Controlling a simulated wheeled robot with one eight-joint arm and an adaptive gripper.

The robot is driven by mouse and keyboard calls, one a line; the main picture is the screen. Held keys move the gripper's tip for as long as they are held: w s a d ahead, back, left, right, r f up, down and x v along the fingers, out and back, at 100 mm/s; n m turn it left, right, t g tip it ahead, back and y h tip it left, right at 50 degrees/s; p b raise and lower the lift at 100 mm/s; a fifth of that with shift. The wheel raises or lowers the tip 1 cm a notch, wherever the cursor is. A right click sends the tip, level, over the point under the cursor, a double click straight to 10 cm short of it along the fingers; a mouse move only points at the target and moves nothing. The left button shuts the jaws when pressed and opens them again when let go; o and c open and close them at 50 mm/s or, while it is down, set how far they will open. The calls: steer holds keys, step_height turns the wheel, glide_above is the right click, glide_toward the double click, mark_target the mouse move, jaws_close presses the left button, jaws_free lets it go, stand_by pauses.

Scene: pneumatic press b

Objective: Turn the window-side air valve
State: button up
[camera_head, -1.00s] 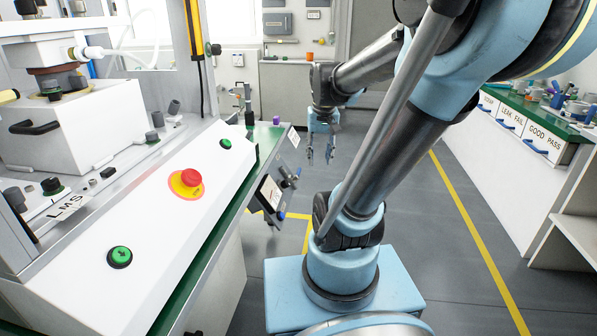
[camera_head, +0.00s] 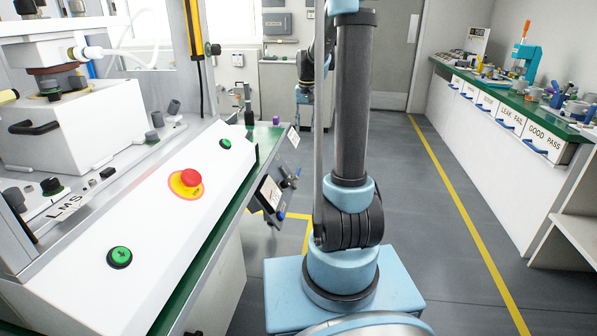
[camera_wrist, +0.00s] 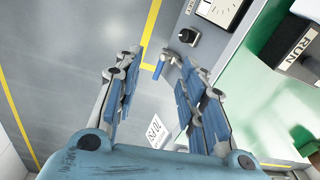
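One blue end (camera_head: 281,215) is lower, nearer the camera; the other fitting (camera_head: 288,178) is higher. I cannot tell for sure which is the window-side valve. In the wrist view a small blue valve handle (camera_wrist: 159,69) shows just beyond and between the fingertips, with a grey and black fitting (camera_wrist: 187,36) beside it. My gripper (camera_wrist: 162,66) is open and empty, its blue-padded fingers spread. In the head view my arm largely hides it.
The press bench (camera_head: 190,225) with a red stop button (camera_head: 191,178) and green buttons fills the left. A white counter (camera_head: 480,140) with labelled bins runs along the right. Between them the grey floor with a yellow line (camera_head: 455,195) is clear.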

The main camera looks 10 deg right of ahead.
steer(key=w+f, duration=0.5)
steer(key=w, duration=0.5)
steer(key=m, duration=0.1)
glide_above(299, 170)
step_height(299, 170, down, 9)
steer(key=shift+g, duration=0.3)
step_height(299, 170, down, 16)
steer(key=shift+a+f, duration=0.15)
steer(key=shift+f, duration=0.05)
jaws_close()
